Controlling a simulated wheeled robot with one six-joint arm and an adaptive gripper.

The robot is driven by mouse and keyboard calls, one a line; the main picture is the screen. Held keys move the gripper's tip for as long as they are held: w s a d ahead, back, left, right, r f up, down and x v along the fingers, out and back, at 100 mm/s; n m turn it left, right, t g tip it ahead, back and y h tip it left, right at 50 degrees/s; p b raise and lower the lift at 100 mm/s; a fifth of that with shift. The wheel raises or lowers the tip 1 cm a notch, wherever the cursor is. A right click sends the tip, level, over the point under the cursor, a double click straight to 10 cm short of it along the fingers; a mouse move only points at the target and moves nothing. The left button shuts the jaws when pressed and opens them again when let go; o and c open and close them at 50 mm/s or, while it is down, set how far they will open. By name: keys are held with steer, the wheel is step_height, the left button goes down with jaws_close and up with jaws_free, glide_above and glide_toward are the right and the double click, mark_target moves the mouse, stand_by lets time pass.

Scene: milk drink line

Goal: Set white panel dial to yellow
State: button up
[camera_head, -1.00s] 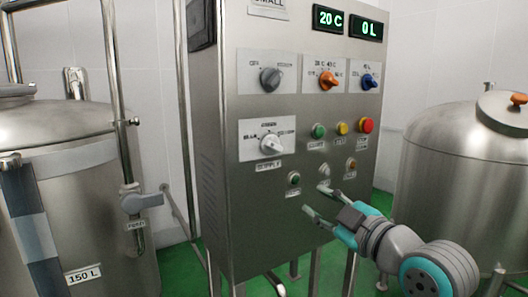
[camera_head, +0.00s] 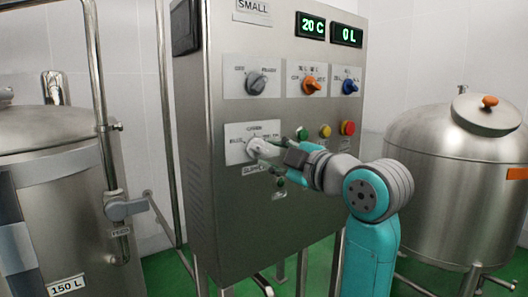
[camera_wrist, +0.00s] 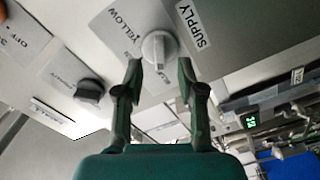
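The white dial (camera_head: 259,147) sits on a light label plate at the lower left of the steel control panel, above a SUPPLY label. In the wrist view the white dial (camera_wrist: 159,47) lies just ahead of my gripper (camera_wrist: 159,66), between the lines of the two fingertips. Beside it is a label that seems to read YELLOW (camera_wrist: 127,24). My gripper (camera_head: 277,151) is open and empty, with a gap visible on each side of the dial. I cannot tell whether a fingertip touches it. My gripper partly covers the dial in the head view, so its pointing direction is unclear there.
Above are a grey dial (camera_head: 256,83), an orange dial (camera_head: 311,85) and a blue dial (camera_head: 350,87). Green, yellow (camera_head: 325,131) and red (camera_head: 347,128) buttons sit right of the white dial, close to my gripper. Steel tanks stand on both sides.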

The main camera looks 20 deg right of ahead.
mark_target(262, 150)
steer(key=shift+x, duration=1.75)
jaws_close()
